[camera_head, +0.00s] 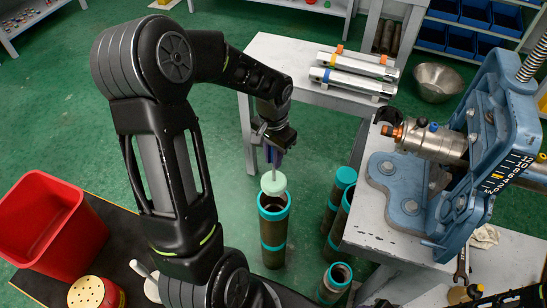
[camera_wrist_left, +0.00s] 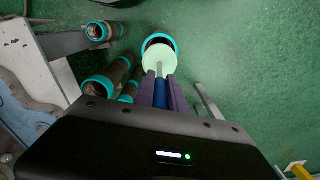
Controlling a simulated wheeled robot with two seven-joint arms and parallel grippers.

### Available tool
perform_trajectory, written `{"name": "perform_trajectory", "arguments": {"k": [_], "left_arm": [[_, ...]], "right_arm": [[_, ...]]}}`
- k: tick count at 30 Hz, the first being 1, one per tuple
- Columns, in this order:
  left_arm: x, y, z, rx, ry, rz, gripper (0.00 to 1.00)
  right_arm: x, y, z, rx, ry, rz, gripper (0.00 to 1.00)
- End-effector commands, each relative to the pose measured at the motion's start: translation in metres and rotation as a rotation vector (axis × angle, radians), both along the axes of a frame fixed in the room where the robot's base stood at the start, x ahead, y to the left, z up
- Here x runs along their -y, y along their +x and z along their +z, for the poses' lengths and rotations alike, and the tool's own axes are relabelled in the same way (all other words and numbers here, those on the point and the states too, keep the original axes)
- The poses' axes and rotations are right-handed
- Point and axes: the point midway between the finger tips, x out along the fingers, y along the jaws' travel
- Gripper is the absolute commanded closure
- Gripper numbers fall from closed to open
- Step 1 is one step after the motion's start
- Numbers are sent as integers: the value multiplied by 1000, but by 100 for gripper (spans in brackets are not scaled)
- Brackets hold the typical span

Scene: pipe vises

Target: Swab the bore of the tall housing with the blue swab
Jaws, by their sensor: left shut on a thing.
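My left gripper (camera_head: 274,150) is shut on the blue swab, with its fingers pointing down. The swab's round pale green head (camera_head: 273,183) hangs just above the mouth of a tall brown housing (camera_head: 273,243) with teal bands and an open top. In the left wrist view the blue handle (camera_wrist_left: 161,92) lies between my purple fingers. There the green head (camera_wrist_left: 158,57) covers the near part of the housing's dark mouth (camera_wrist_left: 160,42). The head looks slightly offset from the bore. It appears outside and above the rim. My right gripper is not in view.
Several other teal-rimmed housings (camera_head: 335,280) stand to the right, by the bench. A blue vise (camera_head: 410,190) holds a metal pipe (camera_head: 440,147) there. Two silver cylinders (camera_head: 355,82) lie on a white table behind. A red bin (camera_head: 45,222) is at left.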

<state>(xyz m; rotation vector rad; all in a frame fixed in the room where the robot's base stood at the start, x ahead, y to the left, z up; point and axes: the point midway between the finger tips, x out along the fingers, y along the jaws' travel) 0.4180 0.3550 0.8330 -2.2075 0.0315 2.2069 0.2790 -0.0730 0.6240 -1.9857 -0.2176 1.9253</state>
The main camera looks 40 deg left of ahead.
Motion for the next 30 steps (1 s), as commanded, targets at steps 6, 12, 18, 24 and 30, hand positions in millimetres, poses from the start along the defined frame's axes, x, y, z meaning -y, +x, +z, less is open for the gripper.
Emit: {"name": "perform_trajectory", "arguments": {"k": [6,12,18,24,30], "left_arm": [[0,0,-1,1,0,1,100],[0,0,-9,0,0,1,100],[0,0,-27,-1,0,1,100],[0,0,-48,0,0,1,100],[0,1,-65,0,0,1,100]], "right_arm": [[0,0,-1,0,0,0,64],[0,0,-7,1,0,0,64],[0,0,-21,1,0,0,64],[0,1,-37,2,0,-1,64],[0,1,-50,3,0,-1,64]]}}
